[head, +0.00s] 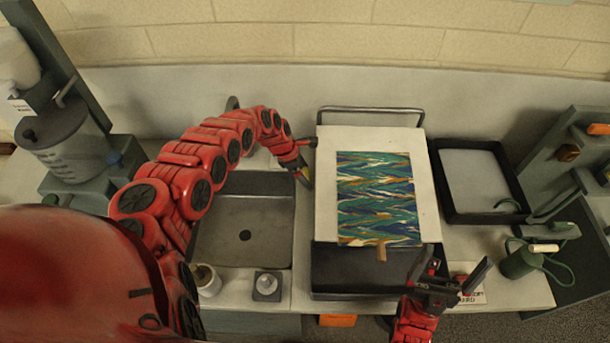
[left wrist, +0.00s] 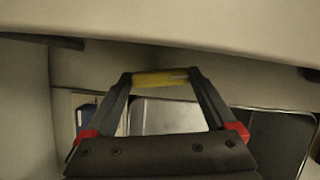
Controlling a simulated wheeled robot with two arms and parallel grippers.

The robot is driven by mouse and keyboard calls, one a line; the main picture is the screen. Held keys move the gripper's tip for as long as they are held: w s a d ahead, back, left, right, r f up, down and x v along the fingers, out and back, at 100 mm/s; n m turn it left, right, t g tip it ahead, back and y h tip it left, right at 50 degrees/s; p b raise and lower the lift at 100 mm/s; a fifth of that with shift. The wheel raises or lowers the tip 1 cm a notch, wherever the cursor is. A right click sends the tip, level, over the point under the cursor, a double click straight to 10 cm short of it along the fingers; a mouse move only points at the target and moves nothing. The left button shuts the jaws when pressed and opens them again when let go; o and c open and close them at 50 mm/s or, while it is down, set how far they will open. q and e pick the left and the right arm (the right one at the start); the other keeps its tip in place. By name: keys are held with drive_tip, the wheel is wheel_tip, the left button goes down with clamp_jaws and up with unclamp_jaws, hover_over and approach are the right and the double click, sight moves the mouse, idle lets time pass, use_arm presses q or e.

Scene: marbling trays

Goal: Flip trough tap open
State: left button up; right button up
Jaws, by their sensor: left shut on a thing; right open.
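The trough is a grey sink (head: 243,215) with a dark drain, left of the white board. A dark curved piece (head: 232,103), perhaps the tap, shows behind my left arm, which hides what is around it. My left gripper (head: 307,162) is over the strip between the sink and the board. In the left wrist view a yellow bar (left wrist: 160,78) spans between its fingertips, and the gripper is shut on it. I cannot tell whether this bar belongs to the tap. My right gripper (head: 455,270) is open and empty at the front right of the dark tray.
A white board (head: 325,190) holds a marbled blue-green sheet (head: 375,195), above a dark tray (head: 350,285). Another black tray (head: 440,190) lies to the right. A green can (head: 520,262) is far right.

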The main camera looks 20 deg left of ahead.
use_arm(q)
drive_tip(key=shift+f+m+g+b, duration=0.15)
drive_tip(key=shift+m+g+b, duration=0.15)
drive_tip(key=shift+m+b, duration=0.4)
drive_tip(key=shift+m, duration=0.3)
drive_tip(key=o, duration=0.9)
drive_tip(key=shift+o, duration=0.8)
